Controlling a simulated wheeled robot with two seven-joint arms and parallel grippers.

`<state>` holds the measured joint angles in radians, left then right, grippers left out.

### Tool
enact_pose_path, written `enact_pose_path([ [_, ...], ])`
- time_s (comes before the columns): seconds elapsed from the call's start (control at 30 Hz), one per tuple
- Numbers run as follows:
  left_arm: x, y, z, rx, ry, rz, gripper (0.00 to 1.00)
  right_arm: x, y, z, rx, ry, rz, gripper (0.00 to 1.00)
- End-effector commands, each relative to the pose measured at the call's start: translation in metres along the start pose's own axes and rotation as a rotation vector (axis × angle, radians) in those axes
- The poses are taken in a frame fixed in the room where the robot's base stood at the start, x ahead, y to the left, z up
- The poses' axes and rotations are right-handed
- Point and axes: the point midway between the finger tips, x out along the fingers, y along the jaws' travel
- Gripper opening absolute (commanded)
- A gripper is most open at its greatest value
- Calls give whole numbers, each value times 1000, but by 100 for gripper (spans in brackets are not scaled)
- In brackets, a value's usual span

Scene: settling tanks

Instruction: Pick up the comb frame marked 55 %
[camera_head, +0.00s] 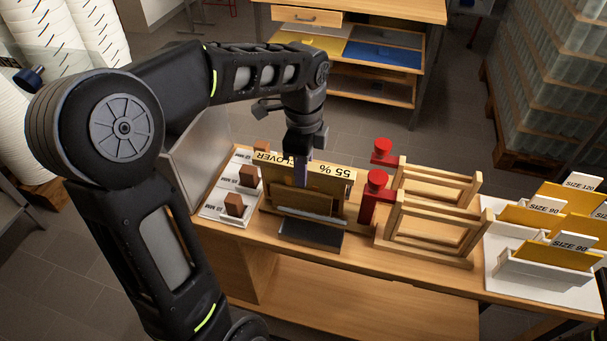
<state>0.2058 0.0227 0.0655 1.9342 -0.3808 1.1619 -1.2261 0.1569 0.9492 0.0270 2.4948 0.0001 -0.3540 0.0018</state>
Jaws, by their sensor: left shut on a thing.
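The comb frame marked 55 % (333,173) stands on the wooden bench, left of its middle. Its yellow-tan top bar carries the label "55 %" and, towards the left, letters that read "CLOVER". My left gripper (302,172) points down over the middle of the frame's top bar and is shut on it. The gripper hides part of the label strip. A dark grey block (311,233) lies at the front of the frame. I cannot tell whether the frame is clear of its support. My right gripper is not in view.
Brown blocks (235,205) on a white board stand left of the frame. A red clamp-like part (376,196) and empty wooden racks (436,232) stand close on the right. White holders with "SIZE" cards (547,270) fill the bench's right end.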

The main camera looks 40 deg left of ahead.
Motion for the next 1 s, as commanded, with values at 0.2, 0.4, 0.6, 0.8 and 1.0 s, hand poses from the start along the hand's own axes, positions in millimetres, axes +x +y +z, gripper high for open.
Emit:
enact_pose_path([
  [0.2, -31, -1, 0, 1, 1, -6, 0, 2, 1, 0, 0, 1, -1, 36],
  [0.4, -69, -1, -1, 0, 2, -6, 0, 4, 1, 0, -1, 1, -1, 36],
  [0.6, -96, 0, -1, 1, 1, -2, 0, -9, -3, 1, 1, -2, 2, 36],
  [0.8, -97, 0, 0, 1, 1, -2, 0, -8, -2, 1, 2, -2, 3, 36],
  [1.0, -97, 0, 0, 1, 1, -2, 0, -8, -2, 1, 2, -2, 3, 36],
])
